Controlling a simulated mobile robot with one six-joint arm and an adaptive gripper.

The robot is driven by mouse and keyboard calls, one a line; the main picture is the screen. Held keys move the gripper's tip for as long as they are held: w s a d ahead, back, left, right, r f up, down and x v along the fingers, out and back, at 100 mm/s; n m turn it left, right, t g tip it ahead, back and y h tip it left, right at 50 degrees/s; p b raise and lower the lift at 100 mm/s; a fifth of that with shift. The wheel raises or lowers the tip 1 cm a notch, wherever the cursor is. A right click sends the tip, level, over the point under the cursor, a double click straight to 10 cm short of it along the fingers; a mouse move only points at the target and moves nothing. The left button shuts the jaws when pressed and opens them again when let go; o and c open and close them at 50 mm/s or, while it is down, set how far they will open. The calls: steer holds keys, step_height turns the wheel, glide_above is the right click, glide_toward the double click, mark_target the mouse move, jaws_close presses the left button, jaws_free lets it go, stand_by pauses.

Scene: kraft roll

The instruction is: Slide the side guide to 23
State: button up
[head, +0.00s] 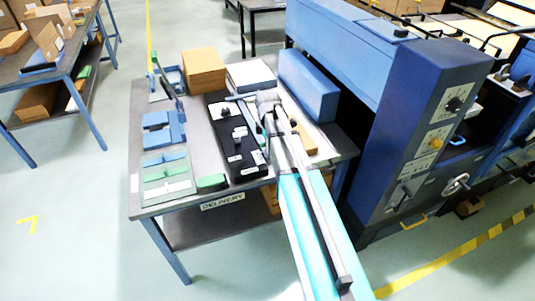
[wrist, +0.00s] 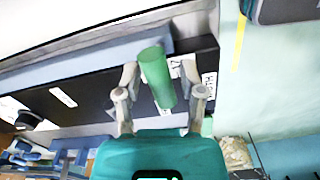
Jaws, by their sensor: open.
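A black panel (head: 222,128) with dark knobs and white labels lies on the delivery table; it also shows in the wrist view (wrist: 85,97). I cannot tell which of its parts is the side guide, and no scale number is readable.
The metal delivery table (head: 149,121) also holds a cardboard box stack (head: 204,70), blue blocks (head: 163,129), a green block (head: 211,182) and a long blue box (head: 308,85). A large blue machine (head: 400,140) stands close on the right. The floor at left is clear.

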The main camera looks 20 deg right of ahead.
steer(key=shift+f+b, duration=1.1)
steer(key=shift+f, duration=0.35)
jaws_close()
